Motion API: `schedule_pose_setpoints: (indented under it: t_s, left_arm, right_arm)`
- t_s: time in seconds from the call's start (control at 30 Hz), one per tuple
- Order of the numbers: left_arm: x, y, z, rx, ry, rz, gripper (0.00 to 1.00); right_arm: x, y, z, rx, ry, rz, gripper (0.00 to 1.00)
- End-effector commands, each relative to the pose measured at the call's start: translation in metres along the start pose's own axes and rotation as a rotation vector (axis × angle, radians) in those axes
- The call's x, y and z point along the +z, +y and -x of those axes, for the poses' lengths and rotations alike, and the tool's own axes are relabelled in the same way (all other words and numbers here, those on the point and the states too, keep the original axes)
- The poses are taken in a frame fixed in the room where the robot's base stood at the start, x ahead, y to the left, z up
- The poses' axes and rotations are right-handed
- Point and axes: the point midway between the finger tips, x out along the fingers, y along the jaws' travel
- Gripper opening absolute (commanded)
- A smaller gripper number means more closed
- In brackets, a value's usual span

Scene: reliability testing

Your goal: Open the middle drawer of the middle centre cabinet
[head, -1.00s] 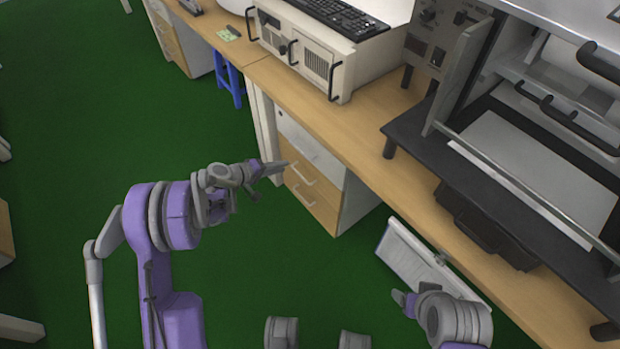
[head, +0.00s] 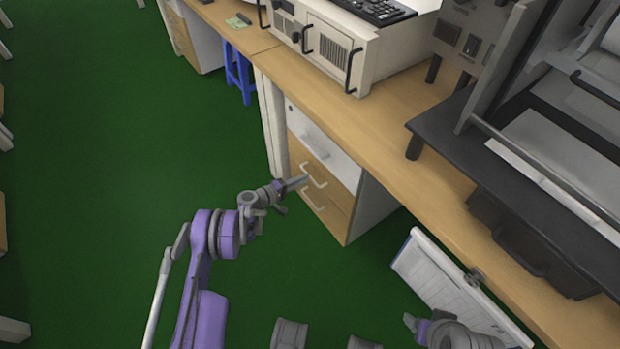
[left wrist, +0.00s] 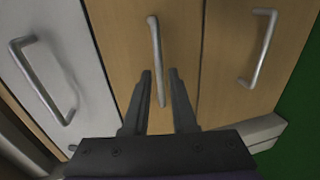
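The centre cabinet under the bench has a white top drawer (head: 335,151) and two wooden drawers below it. The middle drawer (head: 338,187) is closed and has a pale bar handle (head: 318,174). In the left wrist view the cabinet appears turned sideways, with the middle drawer's handle (left wrist: 155,45) in the centre. My left gripper (head: 300,183) is at this drawer's front. In the left wrist view its two fingers (left wrist: 160,74) are apart, one on each side of the handle; contact is not clear. My right gripper (head: 411,321) is at the lower right, its fingers too small to judge.
The bottom drawer handle (head: 313,200) is just below my left gripper. The wooden bench (head: 385,150) overhangs the cabinet and carries a beige computer case (head: 340,55).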

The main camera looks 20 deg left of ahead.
Motion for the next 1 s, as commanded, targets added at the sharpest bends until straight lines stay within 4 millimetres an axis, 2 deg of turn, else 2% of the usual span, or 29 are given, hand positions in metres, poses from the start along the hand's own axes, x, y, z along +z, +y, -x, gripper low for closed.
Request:
schedule_pose_setpoints:
  t_s: [0.1, 0.23, 0.6, 0.73, 1.0]
  left_arm:
    - [0.000, -0.001, -0.020, 0.000, -0.001, 0.000, 0.25]
    - [0.001, 0.000, -0.032, 0.000, -0.002, 0.000, 0.25]
    - [0.000, 0.000, -0.037, -0.001, 0.000, 0.000, 0.25]
    - [0.000, 0.000, -0.037, -0.001, 0.000, 0.000, 0.02]
    - [0.000, 0.000, -0.037, -0.001, 0.000, 0.000, 0.00]
  right_arm:
    - [0.001, 0.000, -0.004, 0.000, 0.001, 0.000, 0.69]
    - [0.001, 0.000, -0.005, 0.000, 0.001, 0.000, 0.69]
    - [0.001, 0.000, -0.006, 0.000, 0.001, 0.000, 0.69]
    - [0.001, 0.000, -0.006, 0.000, 0.001, 0.000, 0.69]
    - [0.001, 0.000, -0.006, 0.000, 0.001, 0.000, 0.69]
